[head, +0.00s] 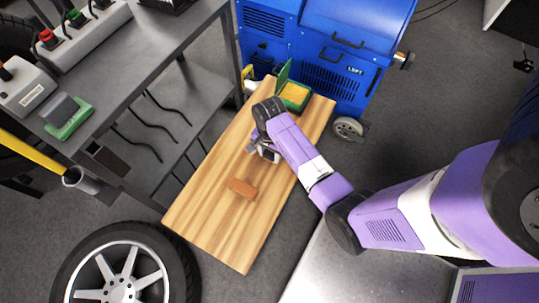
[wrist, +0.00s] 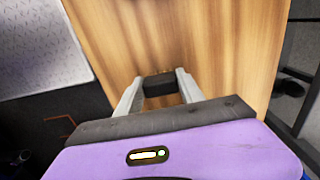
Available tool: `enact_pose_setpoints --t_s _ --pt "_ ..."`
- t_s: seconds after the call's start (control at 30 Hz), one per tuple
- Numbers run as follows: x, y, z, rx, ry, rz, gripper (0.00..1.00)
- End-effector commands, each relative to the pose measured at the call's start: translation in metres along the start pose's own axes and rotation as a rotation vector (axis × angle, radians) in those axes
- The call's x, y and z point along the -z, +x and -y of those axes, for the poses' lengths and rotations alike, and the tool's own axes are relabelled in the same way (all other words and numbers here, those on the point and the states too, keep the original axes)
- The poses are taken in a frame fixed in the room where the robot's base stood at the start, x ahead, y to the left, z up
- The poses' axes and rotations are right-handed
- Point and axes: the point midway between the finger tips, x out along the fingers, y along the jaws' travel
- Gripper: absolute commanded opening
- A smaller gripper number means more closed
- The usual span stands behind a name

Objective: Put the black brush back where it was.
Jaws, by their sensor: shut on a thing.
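My gripper (head: 264,153) is over the wooden bench top, below the dark end of my arm. In the wrist view its two pale fingers (wrist: 158,88) are shut on a small black block, which I take as the black brush (wrist: 159,86). The brush lies crosswise between the fingertips, with the wood grain behind it. I cannot tell whether it touches the wood. In the head view the brush is mostly hidden by my gripper. A brown block (head: 241,188) lies on the wood, apart from my gripper, nearer the camera.
An open green box (head: 295,94) with yellow inside stands at the wooden top's (head: 215,220) far end. A blue cabinet (head: 335,60) stands behind. A grey bench (head: 135,60) on the left carries a dark grey block on a green base (head: 70,125). A wheel (head: 125,270) stands front left.

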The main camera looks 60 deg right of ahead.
Motion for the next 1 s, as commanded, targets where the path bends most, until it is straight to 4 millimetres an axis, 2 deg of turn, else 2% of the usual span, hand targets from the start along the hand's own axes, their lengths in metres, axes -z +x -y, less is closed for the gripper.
enact_pose_setpoints --t_s 0.07,0.47,0.5,0.57,0.87,1.0 --pt "0.0003 0.0063 0.0003 0.001 0.0 -0.001 0.12" --pt "0.0002 0.01 0.0002 0.001 0.0 0.0 0.12" --pt "0.0002 0.0091 0.0002 0.001 0.0 -0.001 0.53" --pt "0.0002 0.009 0.0003 0.001 0.0 -0.001 0.64" --pt "0.0002 0.0086 0.0003 0.001 0.0 -0.001 0.66" --pt "0.0005 0.0006 0.0008 0.002 0.0 -0.002 0.66"
